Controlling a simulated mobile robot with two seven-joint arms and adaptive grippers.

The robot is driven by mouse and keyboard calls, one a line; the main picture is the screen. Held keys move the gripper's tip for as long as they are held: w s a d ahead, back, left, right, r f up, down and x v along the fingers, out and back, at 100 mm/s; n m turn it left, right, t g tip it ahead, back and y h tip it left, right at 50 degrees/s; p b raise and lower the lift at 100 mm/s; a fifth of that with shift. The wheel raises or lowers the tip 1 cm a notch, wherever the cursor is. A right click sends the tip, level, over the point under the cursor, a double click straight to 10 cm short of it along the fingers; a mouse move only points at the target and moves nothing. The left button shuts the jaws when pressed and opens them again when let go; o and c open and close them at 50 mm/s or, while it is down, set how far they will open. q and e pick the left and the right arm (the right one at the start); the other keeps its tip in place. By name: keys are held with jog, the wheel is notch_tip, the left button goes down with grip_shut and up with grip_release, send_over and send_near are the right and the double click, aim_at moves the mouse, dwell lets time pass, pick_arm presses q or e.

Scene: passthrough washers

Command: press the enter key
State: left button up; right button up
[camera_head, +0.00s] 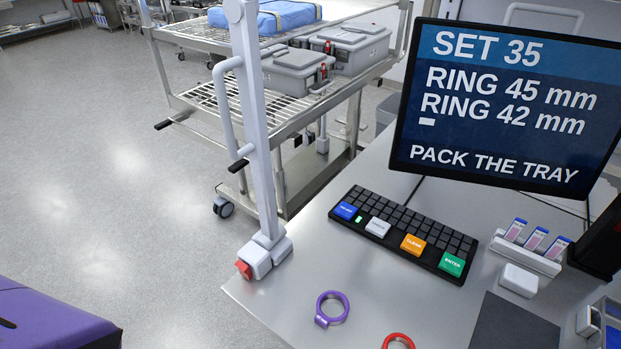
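A black keyboard (405,225) lies on the grey worktop below the monitor. Its enter key (452,264) is a large green key at the right front corner, marked ENTER. An orange key (413,244), a white key (378,227) and a blue key (346,210) sit along the same front edge. The monitor (510,110) reads SET 35, RING 45 mm, RING 42 mm, PACK THE TRAY. Neither of my grippers shows in the view. Nothing covers the enter key.
A purple ring (332,309) and a red ring (398,341) lie on the worktop (270,300) in front of the keyboard. A rack of vials (527,246) and a white block (518,280) stand right. A wire cart (210,98) holds grey cases behind.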

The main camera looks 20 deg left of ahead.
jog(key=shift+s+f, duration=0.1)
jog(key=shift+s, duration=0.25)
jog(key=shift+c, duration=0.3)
